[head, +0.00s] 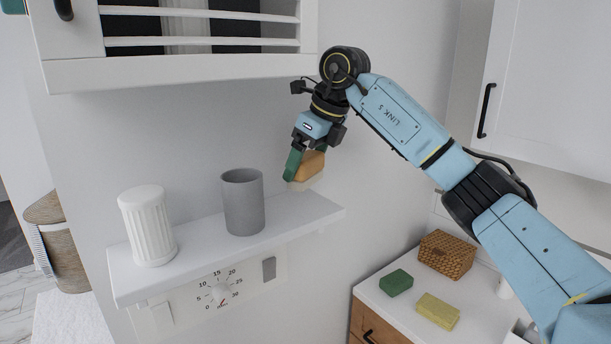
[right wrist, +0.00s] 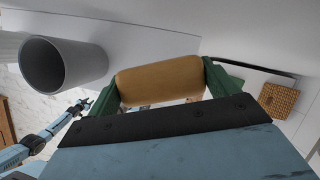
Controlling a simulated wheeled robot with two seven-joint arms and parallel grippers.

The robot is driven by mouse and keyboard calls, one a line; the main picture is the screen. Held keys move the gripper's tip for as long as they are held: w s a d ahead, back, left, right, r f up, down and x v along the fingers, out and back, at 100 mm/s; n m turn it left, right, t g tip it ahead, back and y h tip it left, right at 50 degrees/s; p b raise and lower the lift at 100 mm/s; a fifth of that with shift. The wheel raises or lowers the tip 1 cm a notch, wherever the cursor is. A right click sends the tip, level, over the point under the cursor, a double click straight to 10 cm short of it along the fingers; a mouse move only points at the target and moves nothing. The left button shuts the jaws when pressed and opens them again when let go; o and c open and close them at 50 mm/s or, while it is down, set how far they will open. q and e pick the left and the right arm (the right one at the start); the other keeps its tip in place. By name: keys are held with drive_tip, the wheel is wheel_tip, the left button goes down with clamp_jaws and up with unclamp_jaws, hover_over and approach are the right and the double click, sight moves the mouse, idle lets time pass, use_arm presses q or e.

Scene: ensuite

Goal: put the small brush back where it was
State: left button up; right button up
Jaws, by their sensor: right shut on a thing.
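The small brush (head: 309,165) has a tan wooden back and pale bristles. My right gripper (head: 304,163) is shut on it, with green fingers at its two ends. It is held bristles down above the right end of the white wall shelf (head: 290,222), apart from it as far as I can see. In the right wrist view the brush (right wrist: 160,80) spans between the fingers. My left gripper (right wrist: 80,105) shows small at the left of that view; its jaws are too small to read.
On the shelf stand a grey cup (head: 243,203) and a white ribbed cup (head: 148,226), left of the brush. A louvred cabinet (head: 190,70) hangs above. A counter (head: 385,318) below right holds a green block (head: 396,282), a yellow sponge (head: 438,311) and a wicker basket (head: 447,254).

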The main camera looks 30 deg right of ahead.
sight(306, 181)
drive_tip(key=shift+d+f, duration=0.15)
drive_tip(key=shift+f, duration=0.45)
wheel_tip(306, 181, down, 2)
drive_tip(key=shift+f+p, duration=0.25)
drive_tip(key=shift+p, duration=0.05)
drive_tip(key=shift+w+f, duration=0.1)
drive_tip(key=shift+f, duration=0.45)
drive_tip(key=o, duration=0.7)
drive_tip(key=v, duration=1.2)
